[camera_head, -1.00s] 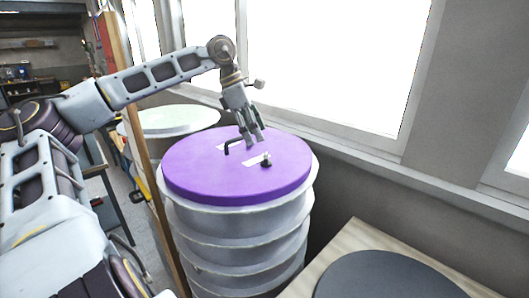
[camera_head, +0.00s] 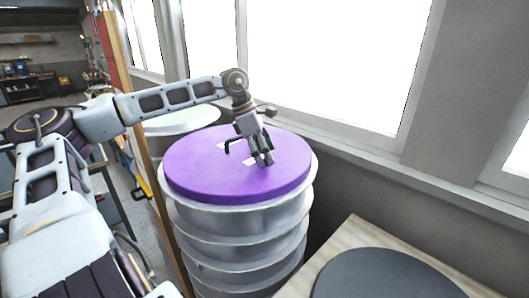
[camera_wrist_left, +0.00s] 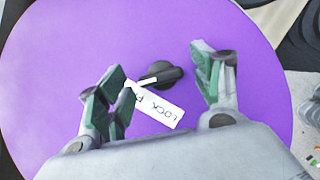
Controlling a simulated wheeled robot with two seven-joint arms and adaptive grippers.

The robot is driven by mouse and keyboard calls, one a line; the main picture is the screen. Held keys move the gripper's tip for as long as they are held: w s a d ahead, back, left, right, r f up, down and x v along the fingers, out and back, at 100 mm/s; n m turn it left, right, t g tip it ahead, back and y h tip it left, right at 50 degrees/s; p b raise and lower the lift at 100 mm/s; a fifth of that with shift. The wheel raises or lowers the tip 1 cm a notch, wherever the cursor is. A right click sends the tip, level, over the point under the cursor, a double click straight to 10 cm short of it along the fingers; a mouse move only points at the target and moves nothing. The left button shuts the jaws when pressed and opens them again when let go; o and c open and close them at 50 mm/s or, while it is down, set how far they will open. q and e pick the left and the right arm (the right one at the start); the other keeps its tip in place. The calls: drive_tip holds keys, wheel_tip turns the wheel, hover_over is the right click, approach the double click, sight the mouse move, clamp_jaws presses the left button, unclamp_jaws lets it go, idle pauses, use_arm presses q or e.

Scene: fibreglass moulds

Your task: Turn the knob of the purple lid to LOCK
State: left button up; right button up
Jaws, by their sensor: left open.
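The purple lid (camera_head: 205,170) lies flat on top of a stack of pale round moulds; it also fills much of the left wrist view (camera_wrist_left: 60,50). Its black knob (camera_wrist_left: 162,75) has a white pointer line toward the left of the wrist view. A white label (camera_wrist_left: 158,110) beside the knob reads LOCK, with other lettering partly hidden by a finger. My left gripper (camera_head: 262,161) is open, low over the lid, with its green-padded fingers (camera_wrist_left: 160,66) on either side of the knob, apart from it. The gripper hides the knob in the head view. My right gripper is not in view.
A bent black handle (camera_head: 234,144) stands on the lid behind the gripper, near another white label. A pale round mould (camera_head: 180,120) stands behind. A wooden-topped table with a dark disc (camera_head: 385,275) is at front right. The window sill (camera_head: 400,165) runs behind.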

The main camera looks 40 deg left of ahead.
use_arm(q)
drive_tip(key=c, duration=1)
drive_tip(key=shift+c, duration=0.2)
